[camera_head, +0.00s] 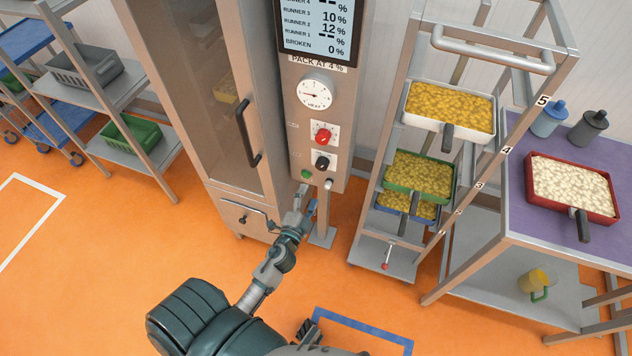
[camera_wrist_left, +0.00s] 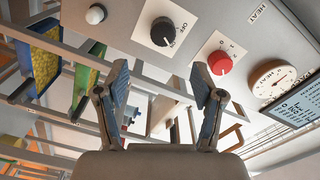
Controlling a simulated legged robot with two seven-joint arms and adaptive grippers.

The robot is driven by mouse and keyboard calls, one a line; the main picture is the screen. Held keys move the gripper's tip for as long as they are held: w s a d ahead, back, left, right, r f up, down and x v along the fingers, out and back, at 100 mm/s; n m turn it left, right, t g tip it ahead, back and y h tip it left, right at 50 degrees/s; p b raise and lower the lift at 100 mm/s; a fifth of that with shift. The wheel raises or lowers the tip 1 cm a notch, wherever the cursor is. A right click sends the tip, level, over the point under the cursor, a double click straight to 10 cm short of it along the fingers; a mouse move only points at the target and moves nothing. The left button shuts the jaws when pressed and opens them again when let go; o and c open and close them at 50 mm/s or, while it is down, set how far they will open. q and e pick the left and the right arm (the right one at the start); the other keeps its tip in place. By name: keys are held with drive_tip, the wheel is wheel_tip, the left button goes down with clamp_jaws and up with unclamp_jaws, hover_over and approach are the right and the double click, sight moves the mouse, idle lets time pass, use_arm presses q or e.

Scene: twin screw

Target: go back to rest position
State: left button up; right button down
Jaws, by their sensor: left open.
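My left gripper (camera_head: 306,200) is just below the oven's control panel (camera_head: 318,110), beside the panel's post. In the left wrist view it (camera_wrist_left: 160,82) is open, with its two fingers apart and nothing between them. The red knob (camera_head: 323,136) and the black knob (camera_head: 321,162) are on the panel above the gripper. The red knob (camera_wrist_left: 220,63) and black knob (camera_wrist_left: 163,31) also show in the left wrist view, beyond the fingertips. I cannot make out my right gripper.
The oven (camera_head: 200,90) has its glass door shut. Right of the panel, a rack holds a white-rimmed tray (camera_head: 450,106), a green tray (camera_head: 419,175) and a blue tray (camera_head: 424,213). A red tray (camera_head: 572,187) is on the purple-topped table. Orange floor is free at lower left.

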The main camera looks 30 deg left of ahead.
use_arm(q)
drive_tip(key=s+d+f+n+g+h+p, duration=0.1)
drive_tip(key=s+d+f+n+g, duration=0.25)
drive_tip(key=f, duration=0.85)
drive_tip(key=s+f+n+g+p, duration=0.15)
drive_tip(key=s+f+g, duration=0.45)
drive_tip(key=f, duration=0.6)
drive_tip(key=s+d+f+n+g+h, duration=0.1)
drive_tip(key=s+d+f+g, duration=0.2)
drive_tip(key=s+f, duration=0.3)
drive_tip(key=s+d+f+n+g+h, duration=0.2)
drive_tip(key=s+d+f, duration=0.3)
drive_tip(key=s, duration=0.9)
wheel_tip(320, 180, down, 2)
drive_tip(key=shift+f+g, duration=0.25)
drive_tip(key=shift+g, duration=0.5)
use_arm(e)
drive_tip(key=s+f, duration=0.3)
drive_tip(key=f, duration=0.2)
drive_tip(key=shift+s+d+f, duration=0.15)
drive_tip(key=shift+d+f, duration=0.1)
drive_tip(key=shift+f, duration=0.15)
